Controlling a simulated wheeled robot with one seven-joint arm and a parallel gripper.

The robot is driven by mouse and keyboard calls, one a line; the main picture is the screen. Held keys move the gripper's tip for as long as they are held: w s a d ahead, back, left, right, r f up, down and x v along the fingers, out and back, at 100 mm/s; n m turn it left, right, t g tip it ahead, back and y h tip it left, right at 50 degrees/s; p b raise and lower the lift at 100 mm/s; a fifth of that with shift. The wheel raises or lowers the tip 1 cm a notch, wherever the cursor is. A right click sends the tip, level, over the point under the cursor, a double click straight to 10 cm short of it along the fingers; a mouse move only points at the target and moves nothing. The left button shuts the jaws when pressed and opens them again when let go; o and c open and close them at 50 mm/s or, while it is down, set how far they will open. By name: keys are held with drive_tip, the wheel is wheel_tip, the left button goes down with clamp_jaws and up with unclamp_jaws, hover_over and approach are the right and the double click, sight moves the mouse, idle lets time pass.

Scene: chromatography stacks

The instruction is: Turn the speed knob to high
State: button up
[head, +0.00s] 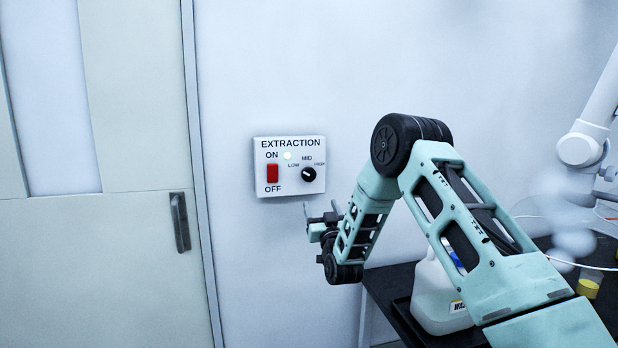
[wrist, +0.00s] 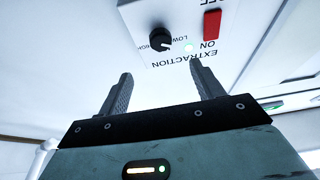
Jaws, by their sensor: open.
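The speed knob (head: 309,174) is a small round black dial on the white EXTRACTION panel (head: 262,189), with LOW, MID and HIGH printed around it. Its pale pointer mark appears to face the LOW side. In the wrist view the knob (wrist: 158,44) shows upside down, beyond the fingertips and roughly between them. My gripper (head: 320,211) is below the panel in the head view, open and apart from the knob. In the wrist view my gripper (wrist: 160,76) has both dark fingers spread with nothing between them.
A red ON/OFF switch (head: 272,173) and a lit green lamp (head: 287,155) sit beside the knob. A door with a dark handle (head: 180,222) is at left. A white jug (head: 440,295) stands on a black table at lower right. The wall around the panel is bare.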

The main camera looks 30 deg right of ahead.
sight(310, 177)
drive_tip(key=p+x, duration=0.4)
drive_tip(key=x, duration=1)
drive_tip(key=shift+w+p, duration=0.25)
drive_tip(key=shift+p, duration=0.1)
drive_tip(key=c, duration=1)
